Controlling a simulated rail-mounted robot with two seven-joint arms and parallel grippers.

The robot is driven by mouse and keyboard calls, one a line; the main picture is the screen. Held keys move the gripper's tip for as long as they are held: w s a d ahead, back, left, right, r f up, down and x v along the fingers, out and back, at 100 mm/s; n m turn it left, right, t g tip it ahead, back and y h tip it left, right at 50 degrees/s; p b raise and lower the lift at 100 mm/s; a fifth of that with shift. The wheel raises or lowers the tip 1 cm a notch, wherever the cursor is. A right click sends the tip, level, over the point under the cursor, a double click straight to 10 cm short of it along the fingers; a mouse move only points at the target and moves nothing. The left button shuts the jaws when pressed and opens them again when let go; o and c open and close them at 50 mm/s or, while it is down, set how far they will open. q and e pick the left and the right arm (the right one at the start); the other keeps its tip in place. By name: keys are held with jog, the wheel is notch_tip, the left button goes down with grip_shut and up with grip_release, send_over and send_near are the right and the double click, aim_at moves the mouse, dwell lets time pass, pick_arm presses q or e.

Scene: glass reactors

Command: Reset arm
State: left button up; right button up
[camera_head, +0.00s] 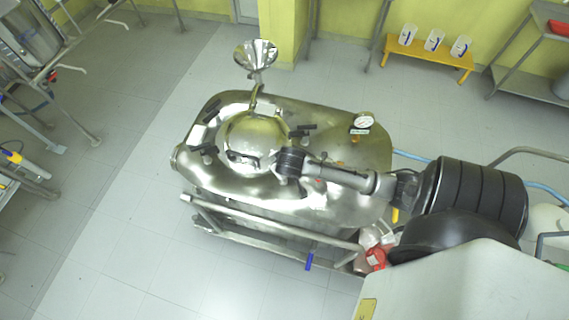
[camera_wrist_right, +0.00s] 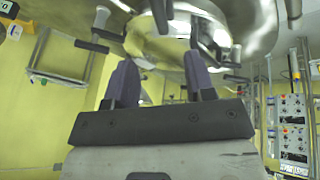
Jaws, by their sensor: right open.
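My right arm reaches in from the right in the head view, over the steel reactor (camera_head: 330,204). Its gripper (camera_head: 281,166) is at the right edge of the round domed lid (camera_head: 255,140), close to the lid's black clamp knobs. In the right wrist view the gripper (camera_wrist_right: 161,66) has its two dark fingers apart, with nothing seen between them. The shiny lid (camera_wrist_right: 168,42) and its black knobs are just beyond the fingertips. I cannot tell whether the fingers touch anything. My left gripper is out of view.
A steel funnel (camera_head: 256,55) stands behind the lid and a pressure gauge (camera_head: 362,121) sits at the reactor's back right. A rail (camera_head: 270,218) runs along its front. A yellow bench (camera_head: 428,57) holds clear containers. The floor at left is open.

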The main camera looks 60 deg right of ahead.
dwell(0.3)
jog(key=s+a+r+n+t+y+p, duration=0.2)
jog(key=a+r+n, duration=0.6)
jog(key=a+r, duration=0.15)
jog(key=s+a+r+m+g+y+p, duration=0.1)
jog(key=s+a+y+p, duration=0.1)
jog(key=s+a, duration=0.7)
jog(key=shift+s+a+p, duration=0.3)
jog(key=shift+s+p, duration=0.55)
jog(key=shift+s, duration=0.4)
jog(key=shift+r, duration=0.1)
